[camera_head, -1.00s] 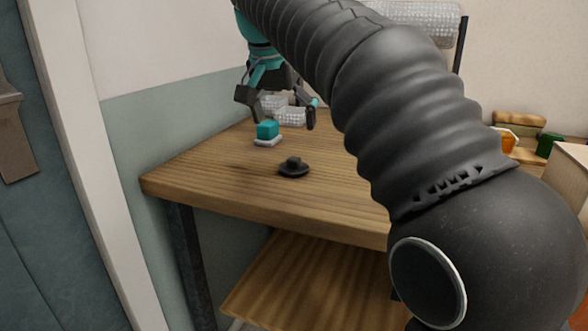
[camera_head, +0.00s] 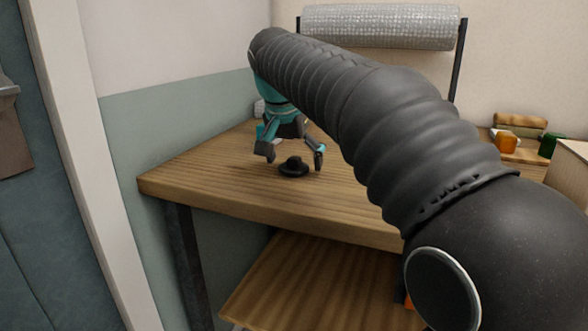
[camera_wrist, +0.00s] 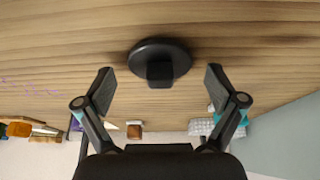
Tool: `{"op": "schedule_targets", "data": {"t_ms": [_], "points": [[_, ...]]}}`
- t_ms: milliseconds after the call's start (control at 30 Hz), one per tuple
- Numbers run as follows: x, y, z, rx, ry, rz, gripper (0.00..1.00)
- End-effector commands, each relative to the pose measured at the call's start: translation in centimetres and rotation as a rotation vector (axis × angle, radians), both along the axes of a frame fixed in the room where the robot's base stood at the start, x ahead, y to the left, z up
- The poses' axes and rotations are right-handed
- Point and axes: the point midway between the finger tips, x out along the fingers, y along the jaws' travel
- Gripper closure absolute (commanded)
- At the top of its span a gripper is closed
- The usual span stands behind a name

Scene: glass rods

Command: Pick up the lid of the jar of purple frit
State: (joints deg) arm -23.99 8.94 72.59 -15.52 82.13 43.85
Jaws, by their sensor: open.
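A black round lid (camera_head: 293,168) with a raised knob lies flat on the wooden table near its front left part. It also shows in the wrist view (camera_wrist: 174,52), at top centre, just beyond the fingertips. My gripper (camera_head: 292,157) is open and points down above and just around the lid, with one finger to each side in the head view. In the wrist view my gripper (camera_wrist: 159,82) is empty and the knob lies roughly midway between the fingers. I cannot make out the jar of purple frit. Small purple specks (camera_wrist: 30,87) show on the table at left.
The wooden table (camera_head: 215,185) is clear around the lid. A roll of clear bubbled wrap (camera_head: 380,27) hangs on the rear wall. Orange (camera_head: 506,142) and green (camera_head: 548,145) objects stand at the right. A lower shelf (camera_head: 310,285) lies beneath.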

Motion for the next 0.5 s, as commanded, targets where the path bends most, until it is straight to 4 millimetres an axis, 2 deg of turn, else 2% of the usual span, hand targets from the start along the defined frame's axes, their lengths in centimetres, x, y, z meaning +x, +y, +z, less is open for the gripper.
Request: {"op": "schedule_targets", "data": {"t_ms": [133, 167, 333, 367, 500], "points": [[0.0, 0.0, 0.03, 0.0, 0.0, 0.0, 0.06], [0.0, 0.0, 0.03, 0.0, 0.0, 0.0, 0.11], [-0.01, -0.01, 0.03, 0.0, 0.0, 0.0, 0.53], [-0.01, -0.01, 0.03, 0.0, 0.0, 0.0, 0.56], [-0.01, -0.01, 0.03, 0.0, 0.0, 0.0, 0.56]]}}
